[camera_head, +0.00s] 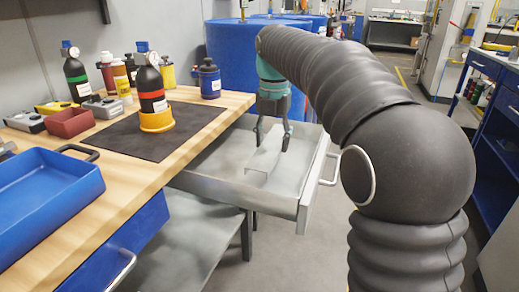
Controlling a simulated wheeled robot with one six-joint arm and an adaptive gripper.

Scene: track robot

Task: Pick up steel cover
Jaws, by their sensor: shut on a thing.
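The steel cover (262,162) is a pale grey, bent sheet piece with a channel-like end, at the open grey drawer (225,184) on the right side of the workbench. My gripper (272,145) points down over the drawer, with one dark finger on each side of the cover. It is shut on the cover near its upper part. I cannot tell whether the cover still touches the drawer floor.
The wooden bench (205,105) holds a black mat (150,138) with a bottle in a yellow ring (156,120), a blue tray (45,190), a red bin (69,122) and several bottles. Blue drums (228,45) stand behind the drawer. The drawer walls surround my gripper.

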